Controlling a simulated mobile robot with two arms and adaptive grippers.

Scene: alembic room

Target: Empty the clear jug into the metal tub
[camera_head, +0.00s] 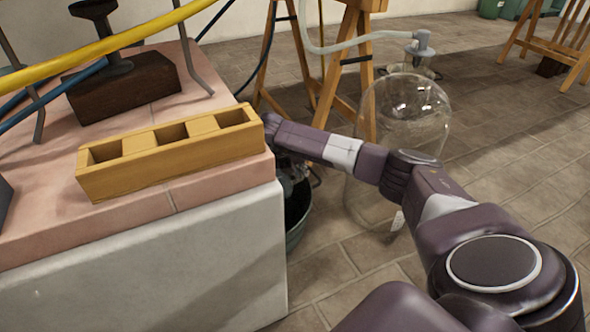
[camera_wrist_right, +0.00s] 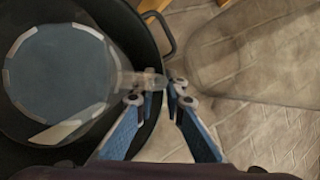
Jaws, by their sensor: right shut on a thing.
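My right gripper (camera_wrist_right: 158,84) is shut on the handle of the clear jug (camera_wrist_right: 118,72) in the right wrist view. The jug's round outline, with pale highlights along its rim, lies over the dark metal tub (camera_wrist_right: 147,27). A blue-grey disc shows through the jug; I cannot tell whether it is liquid or the tub's inside. In the head view the tub (camera_head: 297,240) stands on the floor beside the bench, partly hidden by the bench and my right arm. The gripper is mostly hidden there, and the jug cannot be made out. My left gripper is not in view.
A tiled bench (camera_head: 225,185) holds a yellow wooden rack (camera_head: 168,152) at its edge, close to my right arm. A large glass vessel (camera_head: 415,115) stands on the floor just behind the arm. Wooden trestle legs (camera_head: 335,75) stand behind. Open floor lies to the right.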

